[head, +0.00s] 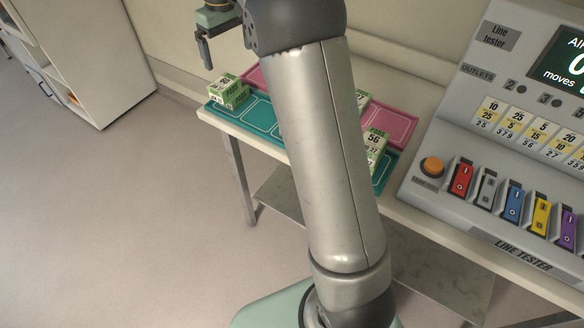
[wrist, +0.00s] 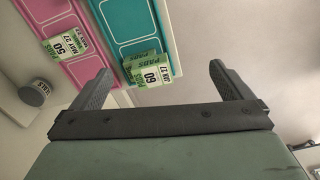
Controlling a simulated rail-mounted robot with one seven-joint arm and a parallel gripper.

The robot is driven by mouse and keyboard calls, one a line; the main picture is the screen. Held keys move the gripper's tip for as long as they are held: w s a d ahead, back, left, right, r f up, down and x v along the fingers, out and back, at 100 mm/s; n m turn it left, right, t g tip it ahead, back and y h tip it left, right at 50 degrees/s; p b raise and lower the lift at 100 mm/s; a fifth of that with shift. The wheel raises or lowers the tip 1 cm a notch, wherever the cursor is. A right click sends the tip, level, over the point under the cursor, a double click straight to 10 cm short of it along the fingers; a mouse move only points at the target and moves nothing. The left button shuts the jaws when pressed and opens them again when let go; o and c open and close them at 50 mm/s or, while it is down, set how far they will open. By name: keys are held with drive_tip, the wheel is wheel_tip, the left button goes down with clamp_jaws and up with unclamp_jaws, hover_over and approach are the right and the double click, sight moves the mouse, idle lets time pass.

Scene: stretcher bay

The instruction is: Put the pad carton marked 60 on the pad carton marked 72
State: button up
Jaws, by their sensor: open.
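The pad carton marked 60 (wrist: 152,74) is a green and white box on the teal tray (wrist: 126,22) in the wrist view, beyond and between my fingertips. In the head view, a green carton (head: 229,92) stands at the left end of the teal tray; its mark is too small to read surely. My gripper (head: 226,52) is open and empty, above and apart from that carton; both fingers also show in the wrist view (wrist: 160,69). I cannot make out a carton marked 72. A carton partly behind my arm (head: 362,98) has no readable mark.
A carton marked 56 (head: 377,143) stands on the teal tray's right part. A carton marked 50 (wrist: 66,46) is on the pink tray (wrist: 47,10). The line tester (head: 420,205) with switches stands at the right. My arm hides the trays' middle. Open floor lies at left.

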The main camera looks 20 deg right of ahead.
drive_tip(key=s+f+m, duration=0.2)
drive_tip(key=s+f, duration=0.2)
drive_tip(key=s, duration=1.4)
drive_tip(key=s+d+f+m, duration=0.1)
drive_tip(key=s+f, duration=0.4)
drive_tip(key=s, duration=1.3)
drive_tip(key=shift+f+m, duration=0.2)
drive_tip(key=shift+m, duration=0.6)
drive_tip(key=shift+d, duration=0.2)
